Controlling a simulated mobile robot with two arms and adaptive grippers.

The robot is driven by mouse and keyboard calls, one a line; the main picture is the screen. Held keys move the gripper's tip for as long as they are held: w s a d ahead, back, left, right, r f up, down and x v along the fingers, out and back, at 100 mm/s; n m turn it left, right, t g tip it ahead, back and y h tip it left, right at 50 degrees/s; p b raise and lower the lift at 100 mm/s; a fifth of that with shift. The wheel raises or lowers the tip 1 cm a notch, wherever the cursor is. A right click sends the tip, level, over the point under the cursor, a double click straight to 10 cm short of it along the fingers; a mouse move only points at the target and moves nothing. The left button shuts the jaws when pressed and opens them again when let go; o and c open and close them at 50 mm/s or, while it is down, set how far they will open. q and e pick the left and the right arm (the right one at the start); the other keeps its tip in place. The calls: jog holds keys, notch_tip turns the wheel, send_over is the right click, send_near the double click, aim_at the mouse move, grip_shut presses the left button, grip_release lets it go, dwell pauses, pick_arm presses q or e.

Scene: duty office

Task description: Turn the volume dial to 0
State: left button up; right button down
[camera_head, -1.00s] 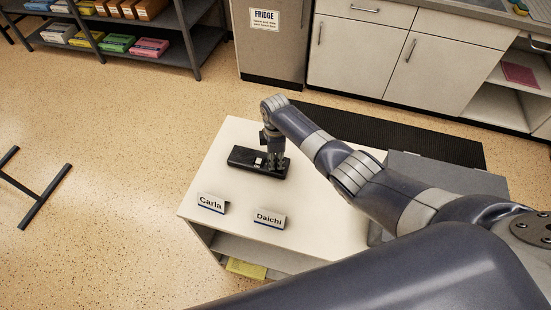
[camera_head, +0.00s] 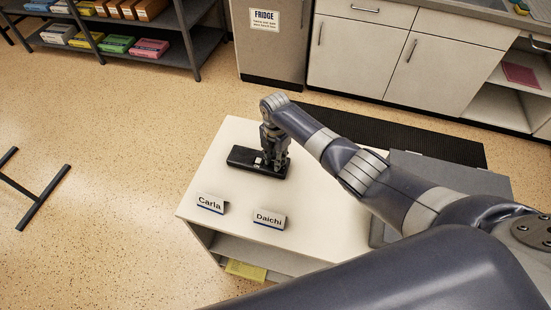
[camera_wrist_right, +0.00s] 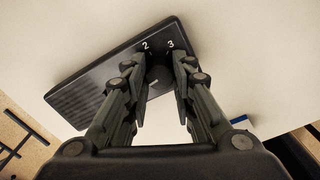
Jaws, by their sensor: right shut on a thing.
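A black box-shaped device (camera_head: 243,156) with a ribbed grille lies on the white table. In the right wrist view the device (camera_wrist_right: 95,92) shows the marks "2" and "3" near its dial (camera_wrist_right: 157,76). My right gripper (camera_head: 272,164) points down at the right part of the device. In the wrist view its fingers (camera_wrist_right: 160,100) stand on both sides of the dial and are shut on it. The fingers hide part of the dial and its other marks, so I cannot tell its setting. My left gripper is not in view.
The white table (camera_head: 225,175) also bears the name signs "Carla" (camera_head: 210,203) and "Daichi" (camera_head: 269,219) at its front. A fridge (camera_head: 270,50) and cabinets (camera_head: 360,55) stand behind. A shelf (camera_head: 140,45) is at the back left.

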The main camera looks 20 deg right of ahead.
jog(key=shift+n, duration=0.3)
jog(key=c, duration=1.6)
grip_release()
notch_tip(320, 180, up, 12)
jog(key=shift+r, duration=0.1)
